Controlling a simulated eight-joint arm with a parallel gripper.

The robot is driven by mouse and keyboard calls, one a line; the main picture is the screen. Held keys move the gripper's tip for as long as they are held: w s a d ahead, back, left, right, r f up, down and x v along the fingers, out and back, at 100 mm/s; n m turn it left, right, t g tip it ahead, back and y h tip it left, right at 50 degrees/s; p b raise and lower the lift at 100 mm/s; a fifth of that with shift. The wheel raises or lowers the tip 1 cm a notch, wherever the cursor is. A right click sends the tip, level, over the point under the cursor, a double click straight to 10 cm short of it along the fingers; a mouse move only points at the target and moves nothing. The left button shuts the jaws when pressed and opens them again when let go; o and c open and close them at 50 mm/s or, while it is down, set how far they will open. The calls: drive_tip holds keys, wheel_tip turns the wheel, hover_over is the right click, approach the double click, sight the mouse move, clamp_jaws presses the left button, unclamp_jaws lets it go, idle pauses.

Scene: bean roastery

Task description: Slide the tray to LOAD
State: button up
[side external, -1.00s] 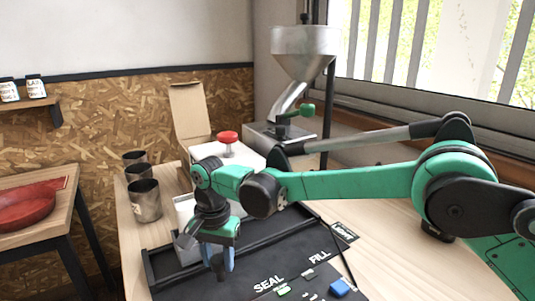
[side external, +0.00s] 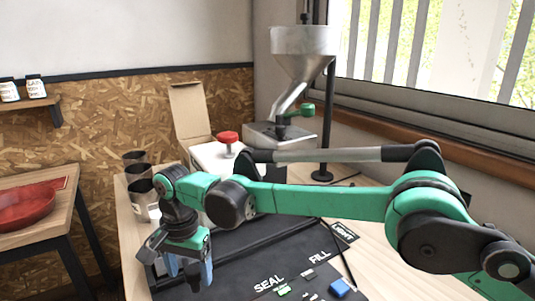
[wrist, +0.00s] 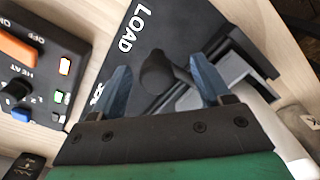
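My gripper (side external: 188,274) is low over the front left of the dark board in the side view. In the wrist view my gripper (wrist: 158,68) is open, with its two blue fingers on either side of a dark round knob (wrist: 157,72); gaps show between knob and fingers. The knob appears joined to a dark grey tray or slide part (wrist: 216,85), partly hidden by my fingers. The white word LOAD (wrist: 130,30) is on the black board beyond the knob. In the side view my arm hides the knob and most of the tray.
The board (side external: 290,255) carries SEAL and FILL labels. Metal cups (side external: 140,190), a white machine with a red button (side external: 228,138) and a hopper (side external: 303,55) stand behind.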

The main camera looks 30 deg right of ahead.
drive_tip(key=shift+r, duration=0.1)
drive_tip(key=shift+r, duration=2.7)
drive_tip(key=shift+d+r, duration=0.1)
drive_tip(key=shift+d, duration=0.05)
drive_tip(key=s+d+r+n+t+y, duration=0.1)
drive_tip(key=s+d+r+n+t, duration=0.1)
drive_tip(key=d+r, duration=0.3)
drive_tip(key=s+d+r+n+t, duration=0.1)
drive_tip(key=d+r+n, duration=0.1)
drive_tip(key=d, duration=0.6)
drive_tip(key=s+d+f+n+t+h, duration=0.1)
drive_tip(key=s+d+f+n+t, duration=0.3)
drive_tip(key=s+d, duration=0.7)
drive_tip(key=shift+s+f+n, duration=0.4)
drive_tip(key=shift+f+n, duration=0.1)
drive_tip(key=shift+f, duration=0.05)
